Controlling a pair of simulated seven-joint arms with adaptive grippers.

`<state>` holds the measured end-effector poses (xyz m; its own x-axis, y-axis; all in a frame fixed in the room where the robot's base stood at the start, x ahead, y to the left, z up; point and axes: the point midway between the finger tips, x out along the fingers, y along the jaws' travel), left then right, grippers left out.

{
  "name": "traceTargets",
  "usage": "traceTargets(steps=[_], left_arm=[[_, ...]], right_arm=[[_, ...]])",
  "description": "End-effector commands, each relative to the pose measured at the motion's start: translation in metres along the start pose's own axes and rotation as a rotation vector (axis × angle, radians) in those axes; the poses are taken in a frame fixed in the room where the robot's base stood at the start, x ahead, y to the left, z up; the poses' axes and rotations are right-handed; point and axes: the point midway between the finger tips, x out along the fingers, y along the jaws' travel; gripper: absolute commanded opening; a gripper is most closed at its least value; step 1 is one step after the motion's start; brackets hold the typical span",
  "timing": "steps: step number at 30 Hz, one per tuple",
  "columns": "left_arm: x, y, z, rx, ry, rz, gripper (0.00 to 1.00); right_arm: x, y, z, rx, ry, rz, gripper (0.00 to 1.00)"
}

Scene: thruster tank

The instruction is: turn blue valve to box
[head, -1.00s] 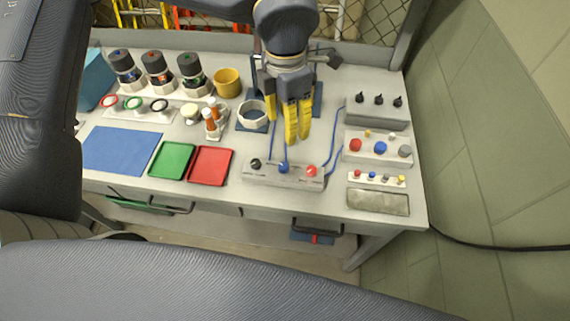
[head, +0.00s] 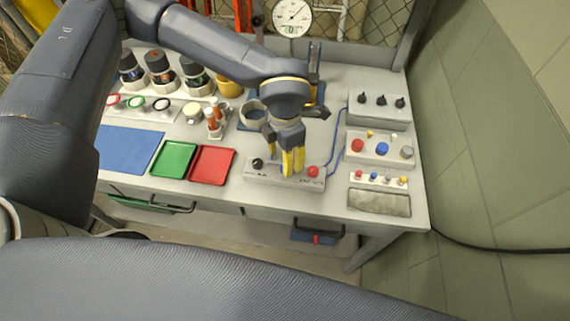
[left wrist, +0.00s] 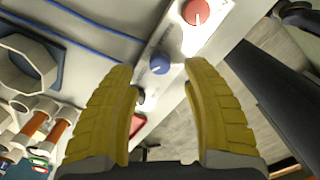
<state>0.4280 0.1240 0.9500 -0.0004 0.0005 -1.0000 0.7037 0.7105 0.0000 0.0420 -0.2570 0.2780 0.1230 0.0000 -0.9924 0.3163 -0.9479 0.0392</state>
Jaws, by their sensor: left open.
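The grey valve panel (head: 254,177) lies near the table's front edge, with a black knob (head: 257,163) at its left and a red knob (head: 313,171) at its right. The blue valve is hidden behind my left gripper (head: 293,172) in the head view. In the left wrist view the blue valve (left wrist: 159,65) lies ahead, between the lines of the two yellow fingers. My left gripper (left wrist: 160,75) is open and empty, above the panel, with no visible contact. The red knob (left wrist: 196,12) is beyond it. The panel's labels are too small to read. My right gripper is out of view.
A red tray (head: 212,163) and a green tray (head: 174,159) lie left of the panel. Blue hoses (head: 339,140) run behind and right of it. A button box (head: 375,150) stands to the right. A white ring (head: 253,112) and orange-capped bottles (head: 211,121) stand behind.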

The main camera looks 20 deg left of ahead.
Motion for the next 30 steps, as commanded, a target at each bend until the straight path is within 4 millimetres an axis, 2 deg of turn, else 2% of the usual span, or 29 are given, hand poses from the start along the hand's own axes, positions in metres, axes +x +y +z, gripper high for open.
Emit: traceTargets(steps=[3, 9, 24, 30], left_arm=[[0.016, 0.0, -0.001, 0.001, 0.002, 0.0, 0.49], [0.033, 0.0, 0.0, 0.0, 0.0, 0.0, 0.49], [0.04, 0.0, 0.0, 0.001, 0.0, 0.0, 0.5], [0.04, 0.0, 0.0, 0.001, 0.0, 0.0, 0.27]], right_arm=[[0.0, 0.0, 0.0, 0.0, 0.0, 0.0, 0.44], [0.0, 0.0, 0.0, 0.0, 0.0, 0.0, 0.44], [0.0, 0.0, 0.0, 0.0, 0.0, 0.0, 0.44], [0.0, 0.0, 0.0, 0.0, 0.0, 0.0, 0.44]])
